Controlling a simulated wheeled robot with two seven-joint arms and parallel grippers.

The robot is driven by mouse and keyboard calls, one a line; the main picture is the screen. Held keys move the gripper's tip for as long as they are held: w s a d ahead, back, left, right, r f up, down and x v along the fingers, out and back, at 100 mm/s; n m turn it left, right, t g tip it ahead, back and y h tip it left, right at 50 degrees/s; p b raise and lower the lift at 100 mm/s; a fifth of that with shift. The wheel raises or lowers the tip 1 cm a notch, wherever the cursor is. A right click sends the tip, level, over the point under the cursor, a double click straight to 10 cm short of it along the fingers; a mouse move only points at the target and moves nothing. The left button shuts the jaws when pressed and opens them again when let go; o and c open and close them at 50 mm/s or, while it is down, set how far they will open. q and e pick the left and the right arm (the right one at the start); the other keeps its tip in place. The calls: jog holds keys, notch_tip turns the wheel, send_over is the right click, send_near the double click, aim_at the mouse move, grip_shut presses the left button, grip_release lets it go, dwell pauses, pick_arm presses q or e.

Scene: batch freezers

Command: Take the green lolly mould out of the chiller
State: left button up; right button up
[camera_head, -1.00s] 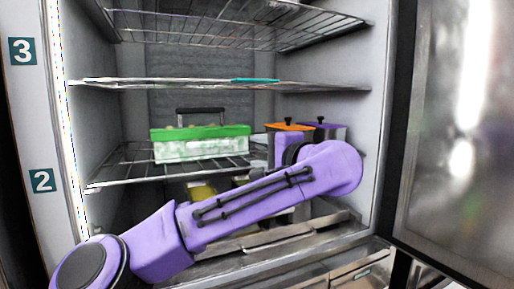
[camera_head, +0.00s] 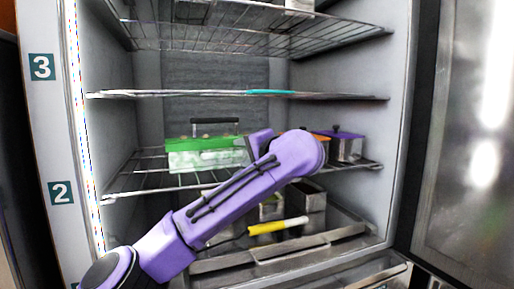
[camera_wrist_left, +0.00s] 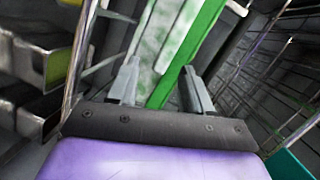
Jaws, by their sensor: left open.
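The green lolly mould (camera_head: 205,144) sits on the middle wire shelf (camera_head: 130,184) of the open chiller. It has a green top and a frosted white body (camera_head: 195,161). My left gripper (camera_head: 244,146) is at its right end in the head view, partly hidden by my own wrist. In the left wrist view my left gripper (camera_wrist_left: 160,75) is open, with a finger on either side of the mould (camera_wrist_left: 186,55). Whether the fingers touch it I cannot tell. My right gripper is not in view.
A purple-lidded container (camera_head: 347,146) stands right of my wrist on the same shelf. A black handle (camera_head: 215,121) shows behind the mould. A yellow-handled item (camera_head: 278,226) and bins lie below. The shelf above holds a flat teal item (camera_head: 270,92). The chiller door (camera_head: 465,150) stands open at right.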

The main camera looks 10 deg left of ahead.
pick_arm(q)
jog(key=shift+x, duration=1.05)
grip_shut()
